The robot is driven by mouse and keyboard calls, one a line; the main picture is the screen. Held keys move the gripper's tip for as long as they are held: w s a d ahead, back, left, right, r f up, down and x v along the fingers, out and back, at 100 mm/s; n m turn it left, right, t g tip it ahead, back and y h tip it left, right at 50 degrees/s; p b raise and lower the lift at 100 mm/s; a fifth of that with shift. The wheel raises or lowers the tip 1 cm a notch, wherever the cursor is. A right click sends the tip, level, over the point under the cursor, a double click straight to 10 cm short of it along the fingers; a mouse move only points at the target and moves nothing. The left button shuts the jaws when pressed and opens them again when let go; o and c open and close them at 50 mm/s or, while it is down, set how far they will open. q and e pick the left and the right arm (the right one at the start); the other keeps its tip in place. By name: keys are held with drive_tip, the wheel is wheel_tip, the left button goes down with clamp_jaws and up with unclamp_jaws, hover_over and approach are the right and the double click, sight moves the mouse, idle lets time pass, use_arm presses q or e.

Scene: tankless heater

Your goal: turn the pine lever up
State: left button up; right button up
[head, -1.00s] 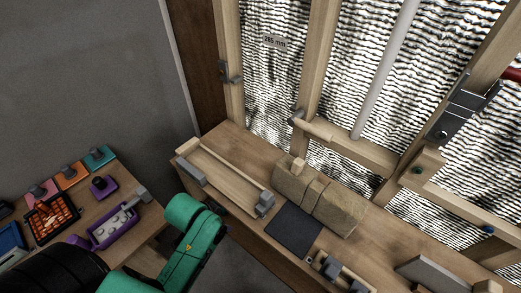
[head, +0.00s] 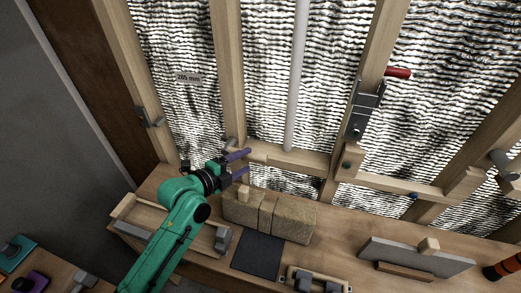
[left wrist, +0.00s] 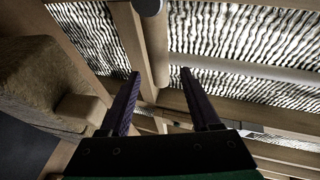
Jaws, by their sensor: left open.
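The pine lever (head: 258,153) is a short pale wooden bar on a grey pivot (head: 230,143) at the wall frame. It lies nearly level, pointing right, and is partly hidden by my gripper. My left gripper (head: 249,161) is open and empty, with its purple fingers close to the lever. In the left wrist view, a rounded pale wooden bar (left wrist: 154,45), which looks like the lever, lies just beyond the fingertips (left wrist: 160,71) and between them. I cannot tell whether they touch. My right gripper is not in view.
Stone-like tan blocks (head: 289,219) with a small wooden knob stand on the bench just below the gripper. A white pipe (head: 297,80) runs up the wall. A red handle (head: 398,72) on a metal bracket is at right. A dark mat (head: 258,253) lies in front.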

use_arm(q)
drive_tip(key=p+x, duration=0.1)
drive_tip(key=x, duration=0.7)
drive_tip(key=shift+w+f, duration=0.15)
drive_tip(key=shift+w, duration=0.1)
clamp_jaws()
idle(0.9)
